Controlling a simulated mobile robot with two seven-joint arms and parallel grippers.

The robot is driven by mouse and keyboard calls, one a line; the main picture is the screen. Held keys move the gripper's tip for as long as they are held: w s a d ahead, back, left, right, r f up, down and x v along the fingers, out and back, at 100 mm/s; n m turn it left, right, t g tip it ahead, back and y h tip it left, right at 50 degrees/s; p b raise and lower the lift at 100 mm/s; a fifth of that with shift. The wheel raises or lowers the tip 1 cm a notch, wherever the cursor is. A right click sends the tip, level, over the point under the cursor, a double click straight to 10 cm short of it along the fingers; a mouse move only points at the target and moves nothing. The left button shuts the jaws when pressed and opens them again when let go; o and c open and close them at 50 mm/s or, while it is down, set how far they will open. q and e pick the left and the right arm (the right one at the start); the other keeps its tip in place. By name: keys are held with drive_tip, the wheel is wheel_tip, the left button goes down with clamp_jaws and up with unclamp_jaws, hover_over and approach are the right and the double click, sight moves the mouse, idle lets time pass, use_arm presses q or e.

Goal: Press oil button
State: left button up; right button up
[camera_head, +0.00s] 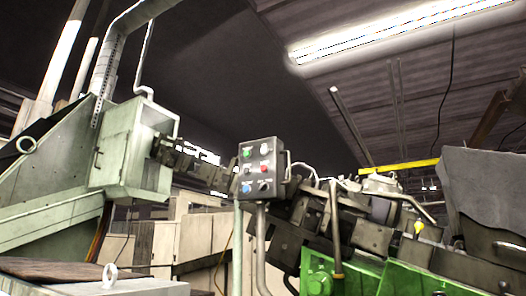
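A dark grey control box (260,167) stands on grey posts near the middle of the view, its face tilted slightly. It carries several buttons in two columns: a green button (247,153) at upper left, a blue button (247,188) at lower left, a black knob (264,186) at lower right, and pale or reddish ones between. The labels are too small to read, so I cannot tell which is the oil button. Neither of my grippers can be made out in this view, and nothing touches the box face.
A pale green machine housing (120,150) fills the left. Dark machine parts and a green machine body (370,278) stand at lower right, with a grey hopper (485,190) behind. Cream cabinets (205,240) stand behind the posts. A bright ceiling lamp (395,28) hangs above.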

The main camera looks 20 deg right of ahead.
clamp_jaws()
idle(1.0)
